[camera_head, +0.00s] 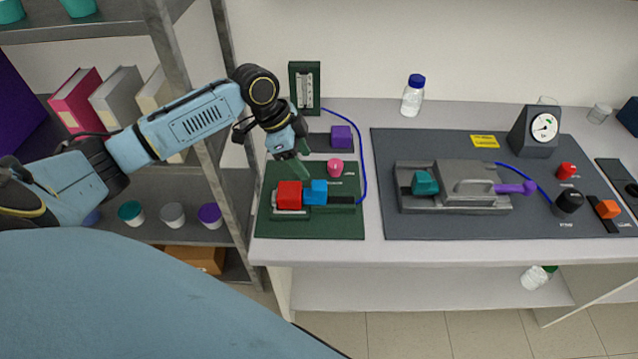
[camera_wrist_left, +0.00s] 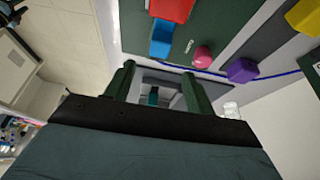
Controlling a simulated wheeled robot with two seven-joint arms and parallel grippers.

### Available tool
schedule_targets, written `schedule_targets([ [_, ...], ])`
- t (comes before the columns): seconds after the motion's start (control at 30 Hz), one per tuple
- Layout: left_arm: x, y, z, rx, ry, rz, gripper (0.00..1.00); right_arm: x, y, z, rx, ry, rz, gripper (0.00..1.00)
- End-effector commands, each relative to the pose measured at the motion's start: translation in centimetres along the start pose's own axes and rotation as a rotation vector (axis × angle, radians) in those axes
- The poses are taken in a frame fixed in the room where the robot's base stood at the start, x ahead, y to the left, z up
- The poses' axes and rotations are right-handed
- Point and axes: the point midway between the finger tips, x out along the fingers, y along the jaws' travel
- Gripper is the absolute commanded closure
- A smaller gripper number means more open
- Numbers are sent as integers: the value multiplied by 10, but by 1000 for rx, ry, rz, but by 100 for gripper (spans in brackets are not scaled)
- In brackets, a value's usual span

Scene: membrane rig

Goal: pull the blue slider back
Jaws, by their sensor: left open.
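The blue slider (camera_head: 316,192) is a small blue block on a rail, right beside a larger red block (camera_head: 289,195), on the dark green mat at the left of the bench. In the left wrist view the blue slider (camera_wrist_left: 162,39) shows ahead of the fingers, with the red block (camera_wrist_left: 172,9) beyond it at the top edge. My left gripper (camera_head: 294,168) is open, its green fingers pointing down just behind the red and blue blocks. In the left wrist view its two fingers (camera_wrist_left: 158,85) are apart with nothing between them. My right gripper is out of view.
A pink knob (camera_head: 335,168) and a purple block (camera_head: 341,136) stand close behind the slider. A blue cable curves along the mat's right edge. A dark green gauge (camera_head: 304,88) stands behind. A grey rig (camera_head: 455,184) sits to the right; a shelf rack is at the left.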

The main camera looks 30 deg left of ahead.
Motion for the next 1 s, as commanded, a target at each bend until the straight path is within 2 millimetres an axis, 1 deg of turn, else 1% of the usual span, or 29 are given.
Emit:
schedule_targets([
  [0.03,12,1,-1,-2,1,5,45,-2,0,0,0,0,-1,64],
  [0.2,50,2,0,-2,0,4,45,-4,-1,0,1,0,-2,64],
  [0.3,68,1,0,-2,0,2,45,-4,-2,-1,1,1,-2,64],
  [0.43,87,1,0,-1,-1,1,45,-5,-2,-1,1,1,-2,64],
  [0.6,99,0,0,0,-1,0,45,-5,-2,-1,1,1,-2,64],
  [0.9,101,0,0,1,-1,-1,45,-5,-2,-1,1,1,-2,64],
  [0.93,101,0,0,1,-1,-1,48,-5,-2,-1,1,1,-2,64],
  [1.0,101,0,0,1,-1,-1,57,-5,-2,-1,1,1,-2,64],
])
